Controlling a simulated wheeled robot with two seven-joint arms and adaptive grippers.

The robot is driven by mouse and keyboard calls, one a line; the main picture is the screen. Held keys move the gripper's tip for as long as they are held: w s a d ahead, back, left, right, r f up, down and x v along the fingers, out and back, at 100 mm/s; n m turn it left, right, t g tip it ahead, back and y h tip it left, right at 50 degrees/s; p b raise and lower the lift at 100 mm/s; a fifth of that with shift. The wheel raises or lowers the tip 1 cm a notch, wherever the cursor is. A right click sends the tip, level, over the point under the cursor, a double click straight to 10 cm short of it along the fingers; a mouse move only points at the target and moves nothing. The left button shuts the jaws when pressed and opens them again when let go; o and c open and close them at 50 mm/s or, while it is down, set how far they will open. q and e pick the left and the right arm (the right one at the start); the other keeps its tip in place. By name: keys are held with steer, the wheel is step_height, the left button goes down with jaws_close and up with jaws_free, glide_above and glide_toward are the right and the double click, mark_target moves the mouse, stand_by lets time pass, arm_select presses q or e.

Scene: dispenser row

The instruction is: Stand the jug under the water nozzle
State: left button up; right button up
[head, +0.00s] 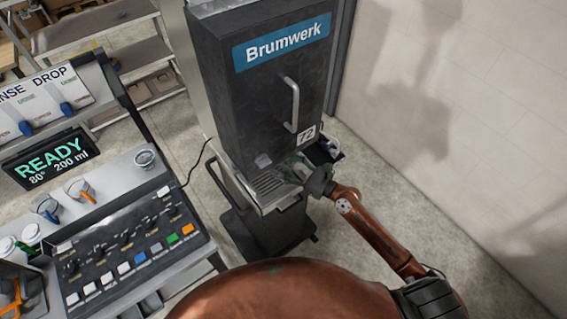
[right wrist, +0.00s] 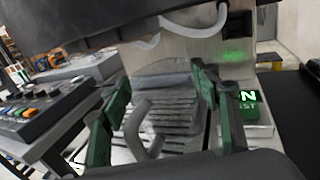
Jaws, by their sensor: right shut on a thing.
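The jug (right wrist: 150,85) looks clear to grey, with a curved grey handle, between the green fingers of my right gripper (right wrist: 160,110) in the right wrist view. It is hard to separate from the slatted drip tray (right wrist: 185,118) behind it. In the head view my right gripper (head: 298,171) reaches from the right to the front of the Brumwerk dispenser (head: 262,105), beside its drip tray (head: 268,183). It is shut on the jug, which is mostly hidden there. I cannot tell whether the jug touches the tray. The water nozzle is not clearly visible. My left gripper is not in view.
A control console (head: 125,235) with a READY display (head: 52,158), buttons and knobs stands at the left. A wall (head: 470,110) closes the right side. The dispenser's door handle (head: 291,105) sticks out above my gripper. Floor is clear at the lower right.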

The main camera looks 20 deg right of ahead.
steer(key=shift+f, duration=0.1)
steer(key=o, duration=1.5)
steer(key=shift+s+d, duration=0.1)
